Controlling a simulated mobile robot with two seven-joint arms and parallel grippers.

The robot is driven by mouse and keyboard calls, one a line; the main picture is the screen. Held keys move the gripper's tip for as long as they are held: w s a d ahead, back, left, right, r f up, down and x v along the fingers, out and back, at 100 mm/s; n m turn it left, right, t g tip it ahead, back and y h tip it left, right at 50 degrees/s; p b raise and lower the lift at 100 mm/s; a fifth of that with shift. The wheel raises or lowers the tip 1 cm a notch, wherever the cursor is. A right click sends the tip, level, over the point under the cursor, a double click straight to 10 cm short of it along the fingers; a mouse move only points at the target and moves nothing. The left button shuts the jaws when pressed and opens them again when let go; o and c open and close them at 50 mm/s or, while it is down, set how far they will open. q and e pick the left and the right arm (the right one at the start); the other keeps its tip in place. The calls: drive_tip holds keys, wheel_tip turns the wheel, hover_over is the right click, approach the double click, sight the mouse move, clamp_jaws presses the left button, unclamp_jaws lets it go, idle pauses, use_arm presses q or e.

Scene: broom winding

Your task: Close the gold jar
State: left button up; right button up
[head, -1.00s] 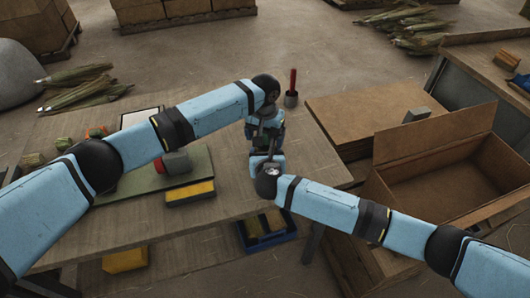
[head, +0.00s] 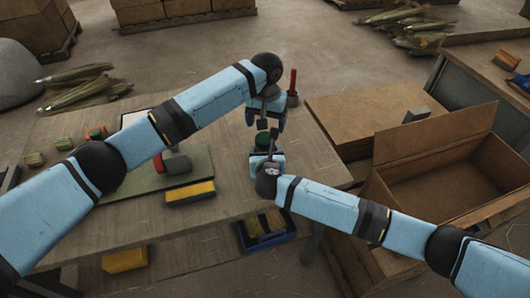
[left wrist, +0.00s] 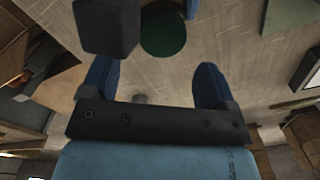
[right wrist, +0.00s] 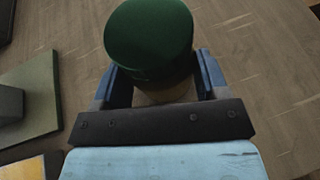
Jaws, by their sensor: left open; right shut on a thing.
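The gold jar shows in the right wrist view as a tan body (right wrist: 165,93) under a dark green lid (right wrist: 150,42). The lid sits on top of the body, and I see no clear gap between them. The lid also shows in the head view (head: 262,139) and the left wrist view (left wrist: 163,32). My right gripper (right wrist: 163,82) is shut on the jar's body, below the lid. My left gripper (head: 266,116) is open and empty, just above and behind the jar, apart from the lid. Much of the body is hidden by my right gripper.
A green board (head: 207,160) with a red and grey tool (head: 176,162) lies left of the jar. A yellow-topped block (head: 190,192) is in front of it. A red-handled item in a dark cup (head: 292,97) stands behind right. An open cardboard box (head: 440,150) is at right.

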sight(265, 138)
use_arm(q)
drive_tip(key=shift+r+n, duration=0.8)
drive_tip(key=shift+a+r+n, duration=0.2)
drive_tip(key=shift+r+n, duration=0.1)
drive_tip(key=shift+n, duration=0.1)
drive_tip(key=shift+f, duration=0.1)
drive_tip(key=shift+f, duration=3.9)
drive_tip(key=c, duration=0.9)
drive_tip(key=shift+m, duration=1.7)
